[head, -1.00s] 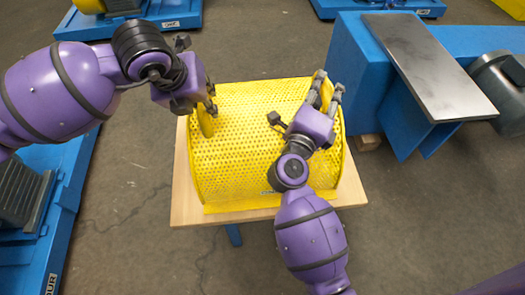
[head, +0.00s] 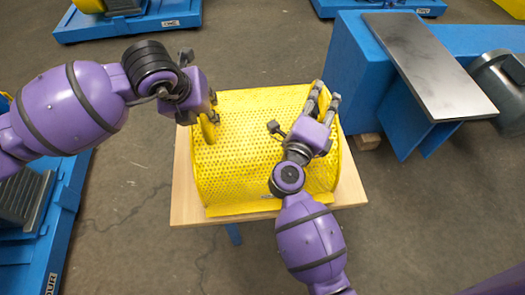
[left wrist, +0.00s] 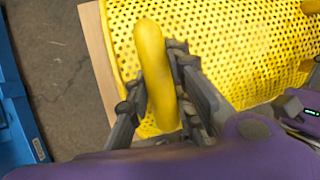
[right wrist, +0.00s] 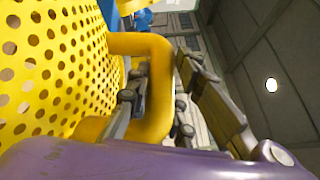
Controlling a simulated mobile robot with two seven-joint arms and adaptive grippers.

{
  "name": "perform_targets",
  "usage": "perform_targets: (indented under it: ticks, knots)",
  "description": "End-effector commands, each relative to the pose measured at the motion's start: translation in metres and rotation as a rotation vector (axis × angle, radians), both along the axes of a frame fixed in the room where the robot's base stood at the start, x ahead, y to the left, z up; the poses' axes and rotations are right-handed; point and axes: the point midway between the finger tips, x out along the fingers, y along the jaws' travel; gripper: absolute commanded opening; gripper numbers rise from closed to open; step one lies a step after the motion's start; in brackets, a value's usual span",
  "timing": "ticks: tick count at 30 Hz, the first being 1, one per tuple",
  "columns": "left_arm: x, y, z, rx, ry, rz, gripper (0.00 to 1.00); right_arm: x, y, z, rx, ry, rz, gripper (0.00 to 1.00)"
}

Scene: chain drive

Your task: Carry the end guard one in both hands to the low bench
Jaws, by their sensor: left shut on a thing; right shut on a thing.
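The end guard one is a yellow perforated curved cover (head: 245,150) on the small wooden-topped low bench (head: 186,205). It looks seated on the bench top; a gap beneath it cannot be made out. My left gripper (head: 212,108) is shut on the guard's left yellow handle, which stands between the fingers in the left wrist view (left wrist: 155,75). My right gripper (head: 322,98) is shut on the right handle, a bent yellow bar between the fingers in the right wrist view (right wrist: 155,85). The arms hide parts of the guard's upper left and right side.
A blue machine frame (head: 355,75) with a grey plate (head: 430,65) stands close to the bench's right. Another blue base (head: 65,205) lies to the left. Bare concrete floor shows in front and behind.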

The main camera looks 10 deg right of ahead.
Motion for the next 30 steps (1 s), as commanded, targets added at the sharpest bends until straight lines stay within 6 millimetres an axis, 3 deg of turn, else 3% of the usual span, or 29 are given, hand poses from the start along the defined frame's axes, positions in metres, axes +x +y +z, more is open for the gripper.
perform_targets:
  ticks: [10, 11, 15, 30]
  knots:
    - [0.002, -0.001, -0.011, -0.004, -0.008, 0.001, 0.00, 0.001, 0.001, -0.012, -0.001, -0.006, 0.002, 0.00]
    - [0.001, 0.000, -0.015, -0.001, -0.002, 0.001, 0.21, 0.000, 0.000, -0.015, 0.001, -0.001, 0.001, 0.22]
    - [0.001, 0.000, -0.014, -0.001, -0.002, 0.001, 0.40, 0.000, 0.000, -0.015, 0.001, -0.001, 0.000, 0.40]
    - [0.000, 0.000, -0.015, 0.000, 0.000, 0.000, 0.40, 0.000, 0.000, -0.015, 0.001, -0.001, 0.000, 0.41]
